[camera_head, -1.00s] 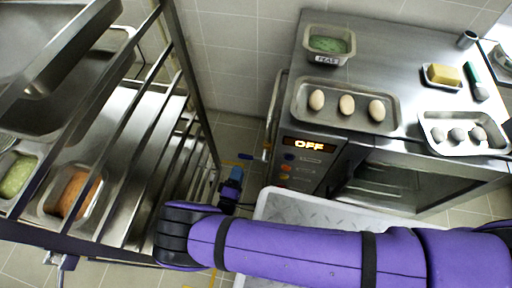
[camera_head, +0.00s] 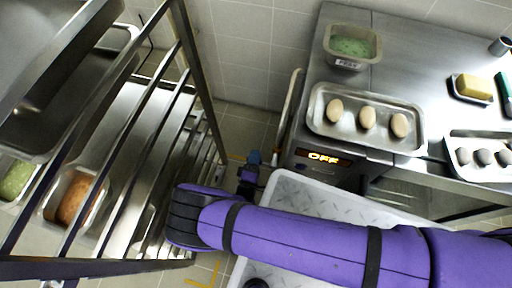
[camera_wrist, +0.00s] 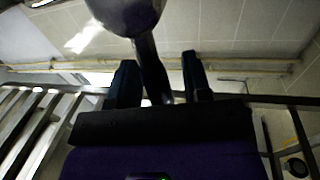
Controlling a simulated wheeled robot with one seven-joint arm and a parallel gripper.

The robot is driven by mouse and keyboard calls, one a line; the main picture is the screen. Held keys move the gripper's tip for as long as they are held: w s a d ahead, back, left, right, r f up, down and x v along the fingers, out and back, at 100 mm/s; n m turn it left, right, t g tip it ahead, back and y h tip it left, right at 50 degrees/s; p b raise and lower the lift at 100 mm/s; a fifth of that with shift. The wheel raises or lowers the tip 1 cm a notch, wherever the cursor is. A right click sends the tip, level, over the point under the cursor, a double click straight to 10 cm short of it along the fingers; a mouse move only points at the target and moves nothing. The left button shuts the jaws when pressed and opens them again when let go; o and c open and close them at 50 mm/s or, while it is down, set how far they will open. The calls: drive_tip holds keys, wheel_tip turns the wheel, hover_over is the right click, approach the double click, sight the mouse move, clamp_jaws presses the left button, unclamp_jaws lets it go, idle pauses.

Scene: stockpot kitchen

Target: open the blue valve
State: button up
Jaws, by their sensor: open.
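My gripper (camera_head: 248,176) is small in the head view, beyond the purple arm, low in the gap between the rack and the oven. In the wrist view my gripper (camera_wrist: 157,75) shows two dark fingers standing apart. A dark stem (camera_wrist: 152,68) runs up between them to a rounded grey, shiny part; I cannot tell whether this is the blue valve. I cannot make out the blue valve for certain in either view. In the head view, the area around the fingers is small and partly hidden by my arm.
A metal rack (camera_head: 190,60) with trays stands at left. The oven (camera_head: 322,158) with its "OFF" display stands at right, with a tray of eggs (camera_head: 318,110) on top. Yellowish pipes (camera_wrist: 235,66) run along the tiled wall. The gap between rack and oven is narrow.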

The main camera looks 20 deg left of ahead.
drive_tip(key=shift+w+r, duration=0.1)
drive_tip(key=shift+w, duration=0.2)
clamp_jaws()
